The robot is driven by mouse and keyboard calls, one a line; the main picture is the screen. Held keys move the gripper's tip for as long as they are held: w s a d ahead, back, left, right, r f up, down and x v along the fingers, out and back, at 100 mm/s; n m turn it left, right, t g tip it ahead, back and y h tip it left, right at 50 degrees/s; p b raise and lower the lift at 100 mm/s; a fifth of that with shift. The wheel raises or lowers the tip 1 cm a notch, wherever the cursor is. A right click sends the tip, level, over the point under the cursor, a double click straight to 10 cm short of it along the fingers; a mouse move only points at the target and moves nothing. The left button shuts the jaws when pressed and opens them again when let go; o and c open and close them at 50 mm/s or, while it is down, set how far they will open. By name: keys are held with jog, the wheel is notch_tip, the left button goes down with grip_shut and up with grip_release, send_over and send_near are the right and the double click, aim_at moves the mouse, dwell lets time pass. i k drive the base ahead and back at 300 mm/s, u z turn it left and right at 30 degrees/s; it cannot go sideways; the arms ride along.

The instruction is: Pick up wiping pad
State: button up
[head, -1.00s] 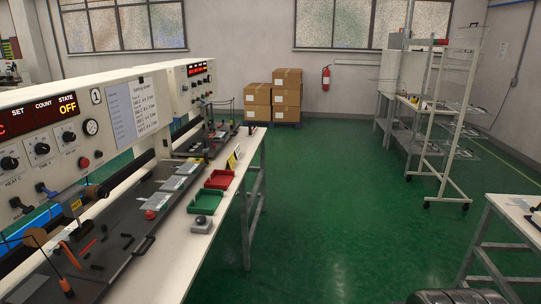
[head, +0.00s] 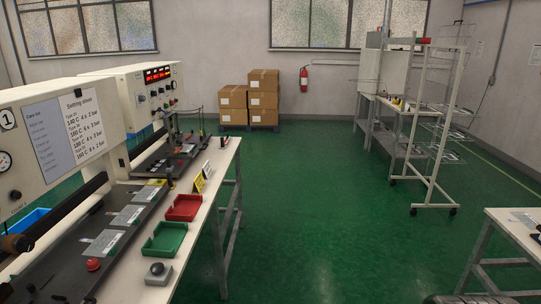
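I cannot make out a wiping pad for certain in the head view. A small grey block with a dark round top (head: 158,272) sits at the near end of the white bench; I cannot tell what it is. My gripper is not in view.
The white bench (head: 206,213) on the left carries a green tray (head: 165,239), a red tray (head: 184,208), a yellow sign (head: 198,184) and machines with flat plates. A wheeled rack (head: 432,150) and another table (head: 505,226) stand right. Green floor between is clear; boxes (head: 264,98) stand behind.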

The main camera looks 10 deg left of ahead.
aim_at(170, 168)
jog(key=u, duration=0.05)
jog(key=i, duration=2.1)
jog(key=u, duration=0.85)
jog(key=i, duration=0.6)
jog(key=u, duration=1)
jog(key=i, duration=0.85)
jog(key=u, duration=0.45)
